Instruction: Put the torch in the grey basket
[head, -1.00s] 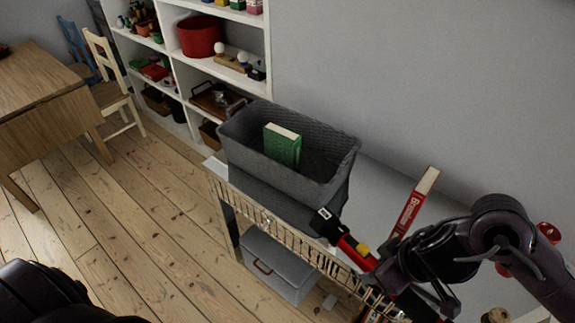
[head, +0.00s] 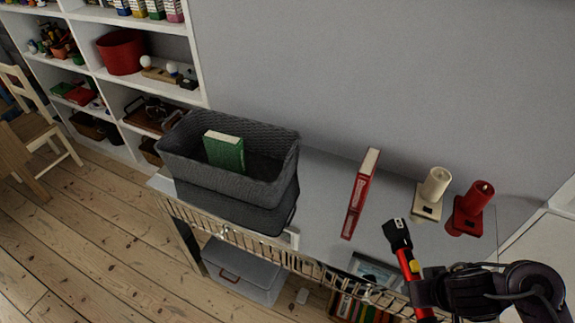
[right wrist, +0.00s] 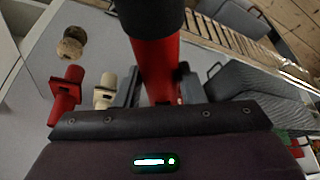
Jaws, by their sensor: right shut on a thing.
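The torch (head: 404,250) is red with a black head and a yellow switch. My right gripper (head: 420,291) is shut on it and holds it near the front edge of the white shelf top, right of the basket. The red torch body (right wrist: 156,70) also shows between the fingers in the right wrist view, its black head toward the top. The grey basket (head: 276,184) is woven and stands on the left end of the shelf top. A green book (head: 224,152) stands inside it. My left gripper does not show.
A red book (head: 359,195) stands between the basket and the torch. A lidded grey box (head: 240,272) sits below.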

